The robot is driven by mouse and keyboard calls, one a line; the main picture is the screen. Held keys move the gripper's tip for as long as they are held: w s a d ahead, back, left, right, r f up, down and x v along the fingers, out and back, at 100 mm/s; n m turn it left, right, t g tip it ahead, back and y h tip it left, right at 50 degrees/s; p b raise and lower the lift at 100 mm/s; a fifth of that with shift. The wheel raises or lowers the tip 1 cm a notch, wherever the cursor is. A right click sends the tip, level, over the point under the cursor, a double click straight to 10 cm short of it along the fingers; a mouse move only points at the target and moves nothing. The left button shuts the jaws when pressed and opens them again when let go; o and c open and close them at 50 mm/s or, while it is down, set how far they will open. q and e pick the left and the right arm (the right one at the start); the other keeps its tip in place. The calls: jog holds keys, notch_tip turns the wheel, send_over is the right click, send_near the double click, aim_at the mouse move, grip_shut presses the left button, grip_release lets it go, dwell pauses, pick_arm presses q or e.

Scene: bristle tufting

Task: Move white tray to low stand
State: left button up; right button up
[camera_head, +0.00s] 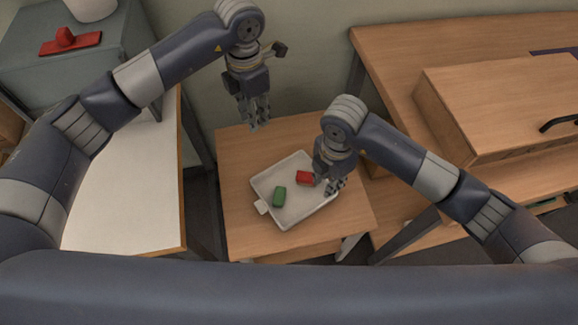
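The white tray (300,212) is a shallow rectangular tray with a small tab at its lower left corner. It sits at an angle over the low wooden stand (240,150) in the middle; I cannot tell whether it touches the top. A green block (279,196) and a red block (304,177) lie in it. My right gripper (334,188) is at the tray's right edge and hides part of its rim; whether its fingers grip the rim is unclear. My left gripper (255,125) hangs above the stand's back edge, apart from the tray, with nothing visible in it.
A white-topped table (125,200) stands at left. A grey-green cabinet (30,75) behind it bears a red object (70,42) and a white pot (90,8). At right, a wooden desk (400,45) carries a wooden box (500,95) with a black handle (560,122).

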notch_tip(320, 180, up, 12)
jog(key=p, duration=1.1)
jog(key=shift+r, duration=0.1)
